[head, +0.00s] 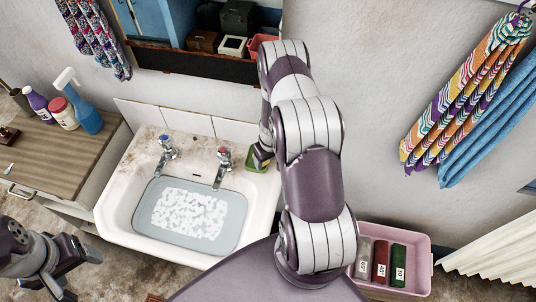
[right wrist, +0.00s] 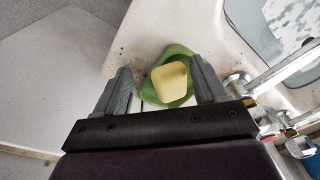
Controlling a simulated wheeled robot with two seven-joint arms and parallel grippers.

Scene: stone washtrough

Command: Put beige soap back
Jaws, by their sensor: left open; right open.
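The beige soap (right wrist: 171,82), a pale yellow block, lies in a green soap dish (right wrist: 150,92) in the right wrist view. The dish also shows on the right back corner of the sink in the head view (head: 257,166); my right arm covers much of that area. My right gripper (right wrist: 160,70) is open, pointing at the dish, with the soap between its fingers in the picture and nearer the right one. I cannot tell whether they touch. My left gripper (head: 88,254) is open and empty at the lower left, away from the sink.
Bottles (head: 82,110) stand on a wooden cabinet at left. A pink crate (head: 419,268) stands at lower right.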

